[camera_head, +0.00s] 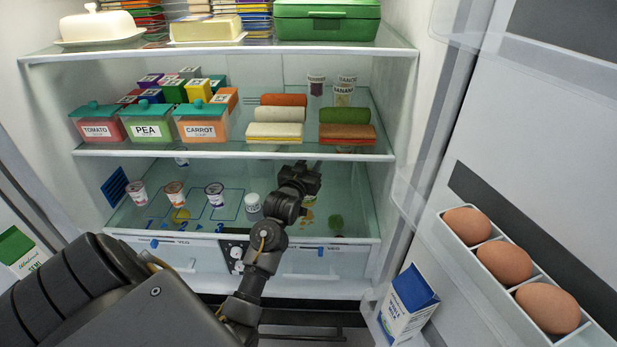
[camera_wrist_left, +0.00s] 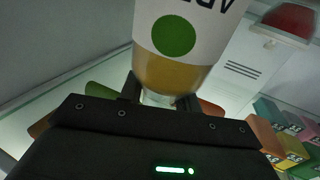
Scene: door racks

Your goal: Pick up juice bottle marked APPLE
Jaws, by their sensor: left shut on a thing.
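My left gripper (camera_head: 300,180) reaches into the fridge at the lower shelf, and its dark fingers also show in the left wrist view (camera_wrist_left: 160,98). It is shut on a bottle (camera_wrist_left: 172,72) with amber-yellow contents, a white label and a green dot. The label's lettering is upside down and cut off by the frame; it looks like part of APPLE. In the head view I cannot make out the held bottle clearly behind my gripper. My right gripper is in neither view.
Soup tubs (camera_head: 202,122), rolled items (camera_head: 276,114) and two small labelled jars (camera_head: 344,92) stand on the shelf above. Several small cups (camera_head: 215,194) stand on the lower shelf. The open door at right holds eggs (camera_head: 505,262) and a milk carton (camera_head: 408,303).

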